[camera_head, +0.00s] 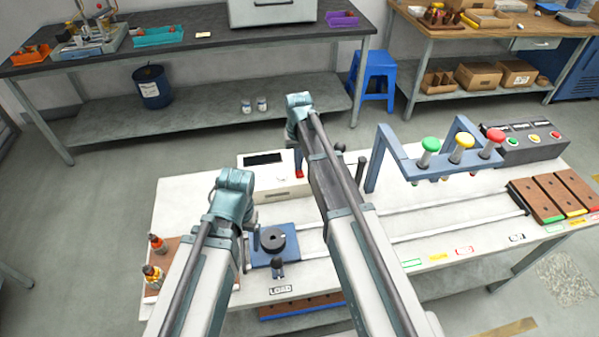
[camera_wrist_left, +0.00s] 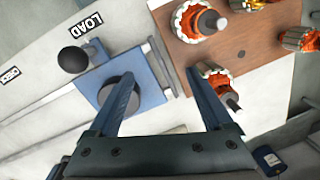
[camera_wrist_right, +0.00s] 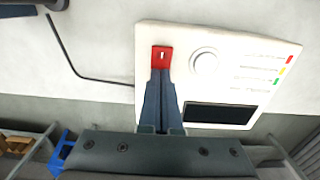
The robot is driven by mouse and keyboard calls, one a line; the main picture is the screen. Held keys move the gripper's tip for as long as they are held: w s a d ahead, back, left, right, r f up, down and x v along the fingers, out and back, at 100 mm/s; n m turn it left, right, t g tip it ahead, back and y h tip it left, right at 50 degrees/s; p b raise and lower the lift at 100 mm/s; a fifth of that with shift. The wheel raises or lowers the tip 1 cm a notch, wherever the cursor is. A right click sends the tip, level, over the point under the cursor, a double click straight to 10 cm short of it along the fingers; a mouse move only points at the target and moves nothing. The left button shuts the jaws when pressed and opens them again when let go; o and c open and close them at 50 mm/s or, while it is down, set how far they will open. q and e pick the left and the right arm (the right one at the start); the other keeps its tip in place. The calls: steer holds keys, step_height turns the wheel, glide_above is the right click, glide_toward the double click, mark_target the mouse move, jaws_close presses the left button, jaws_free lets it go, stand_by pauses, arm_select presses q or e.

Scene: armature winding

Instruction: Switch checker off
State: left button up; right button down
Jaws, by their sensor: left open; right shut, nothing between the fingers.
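The checker is a white box (camera_head: 284,190) with a dark screen, on the white table behind the blue load fixture. The right wrist view shows the checker (camera_wrist_right: 225,65) with its red switch (camera_wrist_right: 162,52), a round white knob (camera_wrist_right: 204,62) and the screen (camera_wrist_right: 219,113). My right gripper (camera_wrist_right: 160,74) is shut and empty, its tips at the edge of the red switch; I cannot tell whether they touch it. My left gripper (camera_wrist_left: 160,76) is open and empty above the table, between the blue load fixture (camera_wrist_left: 152,92) and a brown board (camera_wrist_left: 245,50) holding armatures.
A blue frame (camera_head: 385,150) with green, yellow and red topped plungers stands right of the checker. Behind it is a dark button box (camera_head: 525,145). Brown trays (camera_head: 552,198) lie at the right end. Rails cross the table between.

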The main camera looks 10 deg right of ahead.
step_height(320, 180, up, 7)
steer(key=p, duration=0.6)
steer(key=shift+p, duration=0.4)
steer(key=s+a+n, duration=0.2)
steer(key=s+a, duration=0.1)
steer(key=s, duration=0.9)
steer(key=s+a+n+h, duration=0.1)
steer(key=s+a, duration=0.3)
steer(key=s, duration=0.8)
steer(key=shift+s+a+n, duration=0.25)
steer(key=shift+s+n, duration=0.1)
steer(key=shift+n, duration=0.05)
